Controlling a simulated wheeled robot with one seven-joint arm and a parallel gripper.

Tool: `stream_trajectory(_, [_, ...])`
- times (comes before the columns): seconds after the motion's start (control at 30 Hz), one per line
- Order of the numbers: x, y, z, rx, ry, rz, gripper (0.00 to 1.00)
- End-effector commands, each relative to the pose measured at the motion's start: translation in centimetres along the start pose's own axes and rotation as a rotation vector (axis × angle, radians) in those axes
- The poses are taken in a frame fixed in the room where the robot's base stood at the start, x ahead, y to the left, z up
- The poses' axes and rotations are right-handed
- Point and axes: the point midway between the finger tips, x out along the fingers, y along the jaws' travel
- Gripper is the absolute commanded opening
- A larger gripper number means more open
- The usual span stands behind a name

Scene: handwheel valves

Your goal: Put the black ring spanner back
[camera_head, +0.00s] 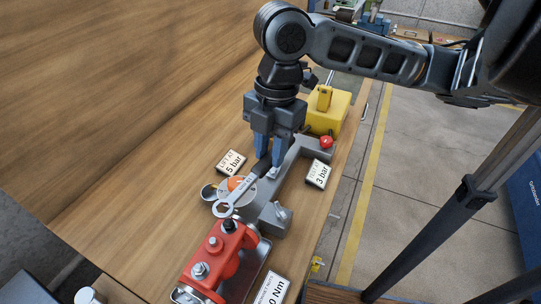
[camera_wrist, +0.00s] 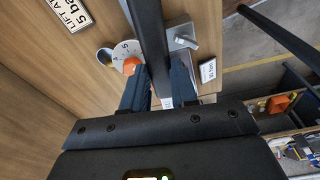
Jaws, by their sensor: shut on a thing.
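My gripper (camera_head: 269,161) is shut on the handle of a ring spanner (camera_head: 240,193), with its blue fingers either side of the handle. The spanner's ring end points down-left in the head view, above the grey fitting and a dial. It looks grey in the head view. In the wrist view the spanner (camera_wrist: 148,35) is a dark bar running from the top edge down between the fingers (camera_wrist: 149,90). I cannot tell whether its ring touches anything below. The spanner's other end is hidden by the gripper, and no empty holder for it can be made out.
A grey fitting (camera_head: 273,216) with a red ball (camera_head: 326,142) lies below my gripper. A dial with an orange knob (camera_head: 235,183), label cards (camera_head: 231,162), a red pump-like body (camera_head: 218,254) on a tray and a yellow box (camera_head: 335,110) stand near. The table's left is clear.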

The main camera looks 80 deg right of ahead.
Motion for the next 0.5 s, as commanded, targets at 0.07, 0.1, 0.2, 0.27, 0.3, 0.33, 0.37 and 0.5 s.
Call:
stream_trajectory(0.07, [-0.7,0.0,-0.1,-0.001,-0.002,0.001,0.0])
stream_trajectory(0.1, [-1.0,0.0,-0.1,-0.001,-0.002,0.001,0.0])
stream_trajectory(0.2, [-1.5,0.0,-0.2,0.0,-0.001,0.001,0.0])
stream_trajectory(0.27, [-1.7,0.0,-0.2,-0.001,-0.001,0.001,0.0])
stream_trajectory(0.3, [-1.7,0.0,-0.2,-0.001,0.0,0.0,0.0])
stream_trajectory(0.33, [-1.7,0.0,-0.2,-0.001,0.0,0.0,0.0])
stream_trajectory(0.37, [-1.7,0.0,-0.2,0.0,0.0,0.0,0.0])
stream_trajectory(0.5, [-1.7,0.0,-0.2,0.0,-0.001,0.0,0.0])
